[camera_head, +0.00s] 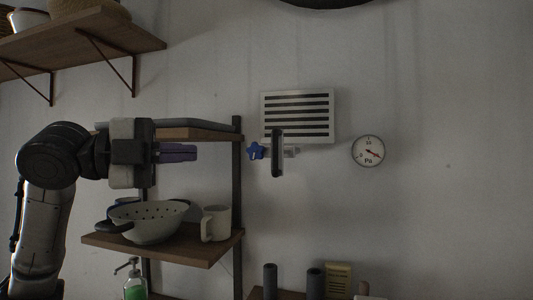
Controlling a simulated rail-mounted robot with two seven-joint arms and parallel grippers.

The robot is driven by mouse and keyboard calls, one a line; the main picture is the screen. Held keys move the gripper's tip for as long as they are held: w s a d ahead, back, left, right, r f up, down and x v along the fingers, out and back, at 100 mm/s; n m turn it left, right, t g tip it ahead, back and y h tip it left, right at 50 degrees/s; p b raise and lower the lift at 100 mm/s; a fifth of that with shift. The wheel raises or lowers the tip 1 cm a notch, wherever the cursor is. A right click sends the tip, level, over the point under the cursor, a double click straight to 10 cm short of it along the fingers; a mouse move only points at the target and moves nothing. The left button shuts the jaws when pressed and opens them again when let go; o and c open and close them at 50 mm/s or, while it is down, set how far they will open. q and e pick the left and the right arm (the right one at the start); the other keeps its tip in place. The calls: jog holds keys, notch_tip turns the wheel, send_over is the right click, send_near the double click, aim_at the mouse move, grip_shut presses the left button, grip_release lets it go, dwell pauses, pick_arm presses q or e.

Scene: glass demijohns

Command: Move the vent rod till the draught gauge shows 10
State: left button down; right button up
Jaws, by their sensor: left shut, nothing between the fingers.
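A pale vent grille (298,92) with dark slots is fixed to the wall. Below it is a short pale horizontal rod (290,152) with a dark upright bar (277,155) and a blue star-shaped knob (256,151) at its left. The round white draught gauge (369,151), marked Pa, hangs to the right; its red needle points right and slightly down, past the top of the dial. The small numbers are hard to read. My left gripper (190,152) is shut and empty, pointing right, left of the knob and apart from it. My right gripper is not in view.
A shelf rack stands near my left gripper, with a colander (150,222) and a mug (216,223) on its lower board (190,250). Its dark post (238,180) rises left of the knob. Dark cylinders (315,283) stand below. The wall around the gauge is clear.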

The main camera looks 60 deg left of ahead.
pick_arm(q)
jog(key=p, duration=0.6)
send_near(277, 153)
jog(key=w+d, duration=0.3)
jog(key=w, duration=0.2)
jog(key=shift+w+a+m, duration=0.4)
jog(key=shift+w+a, duration=0.3)
jog(key=shift+a, duration=0.05)
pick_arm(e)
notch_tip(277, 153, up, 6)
